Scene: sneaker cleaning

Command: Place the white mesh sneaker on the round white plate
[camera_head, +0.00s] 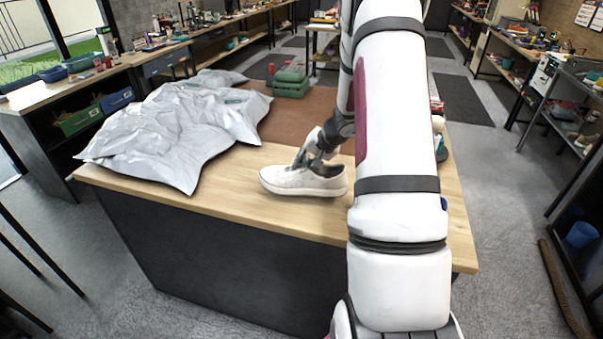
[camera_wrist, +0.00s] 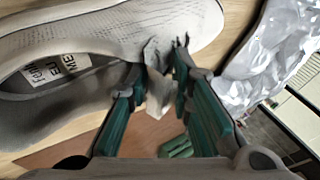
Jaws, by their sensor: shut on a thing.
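The white mesh sneaker (camera_head: 303,181) is at the front of the wooden table, its sole level and close to the tabletop; I cannot tell whether it touches. In the wrist view, the sneaker (camera_wrist: 110,40) fills the upper left, with its open collar and inner label showing. My gripper (camera_head: 317,153) reaches down to the sneaker from above. Its fingers (camera_wrist: 160,85) are shut on the sneaker's tongue area. No round white plate can be made out in either view; my arm covers the right part of the table.
Bare wood of the table (camera_head: 230,185) shows left of the sneaker. Partly hidden items stand right of my arm.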

